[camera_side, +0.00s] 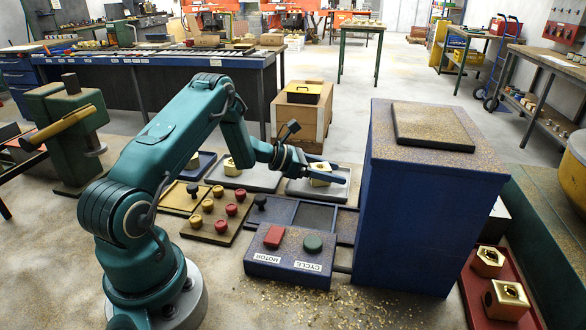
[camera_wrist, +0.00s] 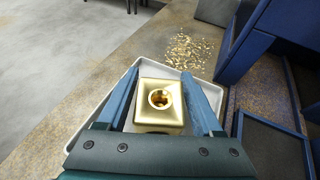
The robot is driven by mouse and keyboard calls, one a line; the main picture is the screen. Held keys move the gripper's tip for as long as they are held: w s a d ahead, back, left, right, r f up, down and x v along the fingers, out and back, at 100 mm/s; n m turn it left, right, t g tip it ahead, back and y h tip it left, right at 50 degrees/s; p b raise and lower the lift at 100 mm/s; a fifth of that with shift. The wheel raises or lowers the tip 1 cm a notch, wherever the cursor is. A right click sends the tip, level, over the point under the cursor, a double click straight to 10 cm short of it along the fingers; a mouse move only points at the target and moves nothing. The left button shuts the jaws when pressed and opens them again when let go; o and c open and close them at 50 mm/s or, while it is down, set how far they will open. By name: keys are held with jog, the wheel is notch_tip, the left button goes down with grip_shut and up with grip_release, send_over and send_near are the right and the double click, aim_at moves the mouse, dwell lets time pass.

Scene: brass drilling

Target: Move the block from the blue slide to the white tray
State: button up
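A brass block (camera_wrist: 160,103) with a round hole in its top sits on the white tray (camera_wrist: 116,85) in the wrist view. In the side view the block (camera_side: 320,170) is partly hidden by my gripper (camera_side: 342,176) over the white tray (camera_side: 325,192). My gripper's blue fingers (camera_wrist: 161,80) stand on either side of the block, apart, with narrow gaps visible beside it. The blue slide (camera_side: 316,216) beside the blue housing has no block on it; part of it shows in the wrist view (camera_wrist: 270,145).
The tall blue housing (camera_side: 425,210) stands right of my gripper. A second pale tray (camera_side: 262,176) holds another brass block (camera_side: 231,165). A knob board (camera_side: 222,224), a button box (camera_side: 290,257) and a red tray (camera_side: 475,305) with brass blocks surround the area.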

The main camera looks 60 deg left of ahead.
jog(key=shift+r, duration=0.2)
jog(key=v, duration=1.1)
jog(key=shift+s+a+r, duration=0.1)
jog(key=shift+s+a, duration=0.05)
jog(key=shift+s, duration=0.15)
jog(key=s+d+r+m+g+h, duration=0.2)
jog(key=d+r+m+g, duration=0.2)
jog(key=d+m, duration=0.4)
jog(key=s+d+r+m+g+h, duration=0.1)
jog(key=s+d+r+m+g, duration=0.2)
jog(key=d+m, duration=0.5)
jog(key=s+d+r+m+y, duration=0.1)
jog(key=s+d+m+y, duration=0.1)
jog(key=s+m+y, duration=0.2)
jog(key=s+d+r+m+y, duration=0.2)
jog(key=s+d+m+y, duration=0.1)
jog(key=s+m, duration=0.6)
jog(key=shift+d+r+m+y, duration=0.25)
jog(key=shift+m+y, duration=0.35)
jog(key=shift+m, duration=0.7)
jog(key=shift+s+f, duration=0.1)
